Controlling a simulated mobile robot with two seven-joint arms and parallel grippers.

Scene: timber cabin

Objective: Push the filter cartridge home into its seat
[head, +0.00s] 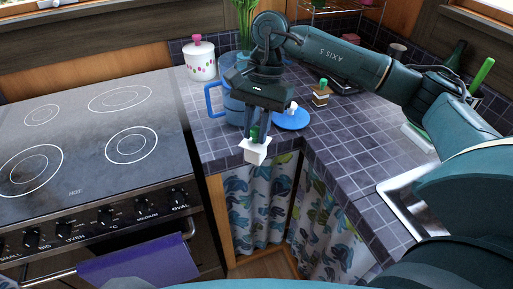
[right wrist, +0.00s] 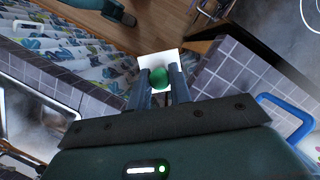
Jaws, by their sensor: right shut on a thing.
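My right gripper (head: 255,134) is shut on a green rounded piece with a white square block at its lower end, which I take to be the filter cartridge (head: 255,152). In the right wrist view the green top (right wrist: 158,78) sits between the two fingertips (right wrist: 159,88), with the white block (right wrist: 160,60) beyond it. The block shows against the counter's front edge in the head view; I cannot tell whether it touches anything. I cannot make out a seat for it. My left gripper is not in view.
A blue pitcher (head: 214,99) stands behind my right gripper, with a blue disc (head: 291,120) to its right.

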